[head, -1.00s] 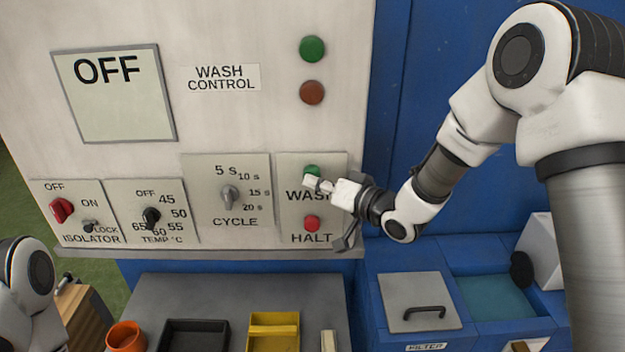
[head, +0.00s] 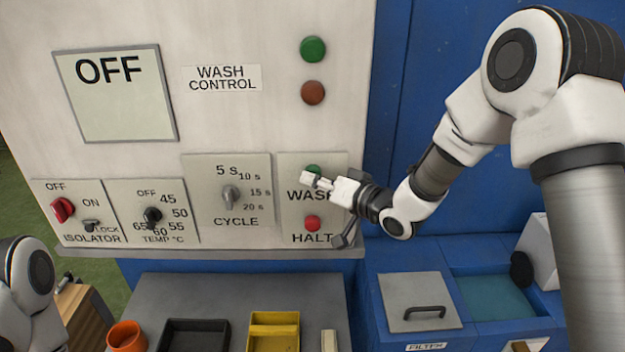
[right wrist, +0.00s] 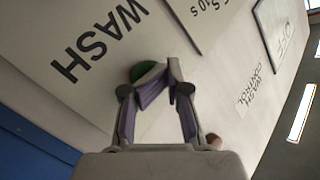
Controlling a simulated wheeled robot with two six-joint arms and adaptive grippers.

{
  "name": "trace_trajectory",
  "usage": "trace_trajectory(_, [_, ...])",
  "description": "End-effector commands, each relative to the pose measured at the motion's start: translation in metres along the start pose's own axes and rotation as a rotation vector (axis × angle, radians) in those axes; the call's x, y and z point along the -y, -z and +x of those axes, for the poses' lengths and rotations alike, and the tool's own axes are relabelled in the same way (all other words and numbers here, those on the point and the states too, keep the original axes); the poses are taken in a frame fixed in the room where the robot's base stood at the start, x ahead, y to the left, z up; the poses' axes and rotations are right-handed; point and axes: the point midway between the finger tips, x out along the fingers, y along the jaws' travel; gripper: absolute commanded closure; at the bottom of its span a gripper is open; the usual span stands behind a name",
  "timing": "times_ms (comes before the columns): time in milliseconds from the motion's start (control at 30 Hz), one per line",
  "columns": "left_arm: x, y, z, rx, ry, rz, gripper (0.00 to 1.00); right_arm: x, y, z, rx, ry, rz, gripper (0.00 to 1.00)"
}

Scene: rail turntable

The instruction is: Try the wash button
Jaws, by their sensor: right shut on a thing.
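The green WASH button (head: 313,168) sits above the WASH label on the right panel, partly hidden by my right gripper (head: 312,180). The gripper's fingertips are at the button's lower front edge; I cannot tell whether they touch it. In the right wrist view, the fingers (right wrist: 163,82) come together and the green button (right wrist: 146,71) shows just behind them. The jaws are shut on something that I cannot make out. The red HALT button (head: 312,223) is below. The display (head: 115,110) reads OFF.
The red isolator knob (head: 62,210), temperature knob (head: 152,216) and cycle knob (head: 230,197) are left of the WASH panel. Green (head: 313,49) and brown-red (head: 312,92) round fittings are above. A black tray (head: 194,322), yellow tray (head: 274,318) and orange cup (head: 126,336) stand below.

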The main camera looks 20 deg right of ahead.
Motion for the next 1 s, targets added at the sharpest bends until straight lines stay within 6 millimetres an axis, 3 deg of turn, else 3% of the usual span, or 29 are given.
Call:
trace_trajectory(500, [0.000, 0.000, 0.011, 0.000, 0.000, 0.000, 1.00, 0.028, -0.030, -0.039, 0.003, -0.001, 0.001, 1.00])
trace_trajectory(1000, [0.000, 0.000, 0.011, 0.000, 0.000, 0.000, 1.00, 0.029, -0.031, -0.041, 0.003, -0.001, 0.001, 1.00])
